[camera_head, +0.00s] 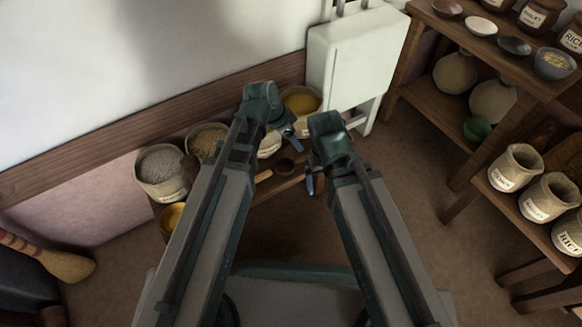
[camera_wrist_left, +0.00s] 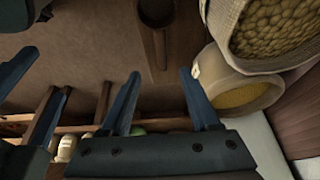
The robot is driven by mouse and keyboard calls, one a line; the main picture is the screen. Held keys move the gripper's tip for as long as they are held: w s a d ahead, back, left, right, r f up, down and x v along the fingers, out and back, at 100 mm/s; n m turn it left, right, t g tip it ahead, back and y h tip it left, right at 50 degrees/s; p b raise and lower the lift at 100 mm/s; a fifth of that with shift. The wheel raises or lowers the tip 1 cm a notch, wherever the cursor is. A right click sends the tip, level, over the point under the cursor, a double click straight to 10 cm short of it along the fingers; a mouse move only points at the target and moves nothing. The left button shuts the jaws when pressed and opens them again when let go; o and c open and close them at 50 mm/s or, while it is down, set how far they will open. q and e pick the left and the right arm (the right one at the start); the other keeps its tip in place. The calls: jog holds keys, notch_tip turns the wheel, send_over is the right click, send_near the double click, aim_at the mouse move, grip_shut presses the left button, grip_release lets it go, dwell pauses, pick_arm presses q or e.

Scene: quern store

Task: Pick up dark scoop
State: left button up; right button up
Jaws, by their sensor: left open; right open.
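The dark scoop (camera_head: 284,167) lies at the right end of a low wooden bench, with its lighter wooden handle (camera_head: 263,176) pointing left. In the left wrist view the dark scoop (camera_wrist_left: 157,12) is at the top edge, partly cut off. My left gripper (camera_head: 290,133) is above and behind the scoop in the head view, open and empty. In the left wrist view its two fingers (camera_wrist_left: 160,75) are apart, with the handle seen between and beyond their tips. My right gripper (camera_head: 312,184) is open, just right of the scoop; its fingers partly overlap in the head view.
Sacks of grain, one pale grey (camera_head: 161,165), stand along the bench, with a yellow-filled one (camera_head: 300,100) behind my left gripper. A brass bowl (camera_head: 172,217) is at the left. A white cabinet (camera_head: 350,60) stands behind. Shelves with jars and sacks (camera_head: 515,167) fill the right.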

aim_at(305, 155)
pick_arm(q)
jog(key=b+x, duration=1.1)
jog(key=x, duration=0.2)
jog(key=shift+a+f+b, duration=0.1)
jog(key=shift+a+b, duration=0.05)
jog(key=shift+b, duration=0.15)
grip_shut()
